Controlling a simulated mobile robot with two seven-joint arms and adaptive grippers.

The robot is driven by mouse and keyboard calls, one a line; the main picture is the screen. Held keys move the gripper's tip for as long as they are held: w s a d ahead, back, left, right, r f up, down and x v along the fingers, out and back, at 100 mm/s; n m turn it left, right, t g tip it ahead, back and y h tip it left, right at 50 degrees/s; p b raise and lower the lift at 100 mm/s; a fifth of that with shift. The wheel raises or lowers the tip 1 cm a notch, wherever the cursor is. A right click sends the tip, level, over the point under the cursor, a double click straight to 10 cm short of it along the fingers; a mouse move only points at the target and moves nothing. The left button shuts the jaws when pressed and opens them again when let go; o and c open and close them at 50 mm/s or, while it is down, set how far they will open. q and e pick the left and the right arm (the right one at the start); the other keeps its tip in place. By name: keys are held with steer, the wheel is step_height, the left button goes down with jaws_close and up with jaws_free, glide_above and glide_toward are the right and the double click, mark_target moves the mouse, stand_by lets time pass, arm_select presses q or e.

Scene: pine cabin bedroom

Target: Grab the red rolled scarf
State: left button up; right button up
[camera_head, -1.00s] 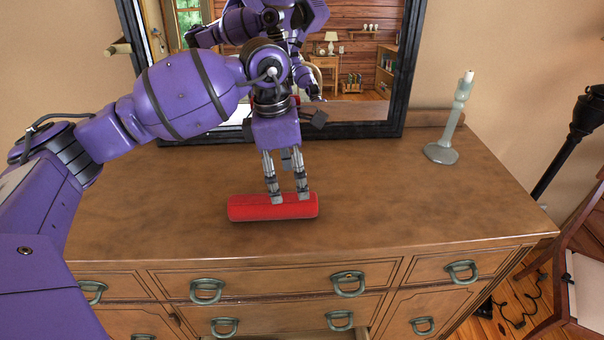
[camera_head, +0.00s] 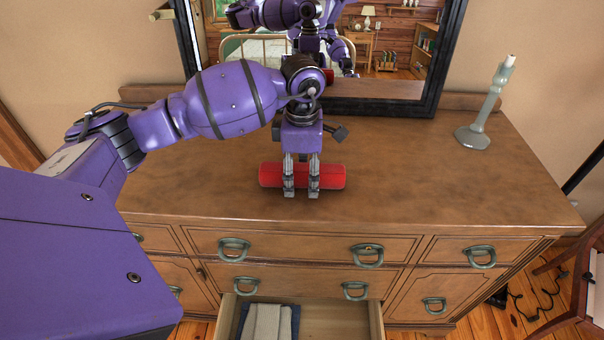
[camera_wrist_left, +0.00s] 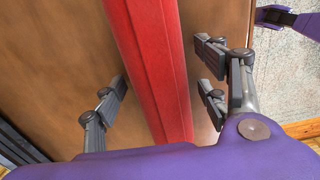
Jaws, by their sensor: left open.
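The red rolled scarf (camera_head: 329,176) lies on the wooden dresser top (camera_head: 400,165), its length running left to right in the head view. My left gripper (camera_head: 301,191) is over it, pointing down, with fingers in front of the scarf's near side and hiding part of it. In the left wrist view the scarf (camera_wrist_left: 152,60) runs between the open fingers of my left gripper (camera_wrist_left: 160,92). Bare gaps show between the scarf and the fingers on both sides. My right gripper is not in view.
A dark-framed mirror (camera_head: 437,60) stands at the back of the dresser and reflects the room. A pale candlestick (camera_head: 474,136) stands at the right. Below, an open drawer (camera_head: 340,318) holds folded cloths (camera_head: 268,322). The dresser top right of the scarf is clear.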

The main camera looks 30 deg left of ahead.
arm_select(q)
steer(key=shift+c, duration=0.5)
steer(key=c, duration=1.4)
steer(key=shift+o, duration=0.2)
steer(key=shift+r, duration=0.2)
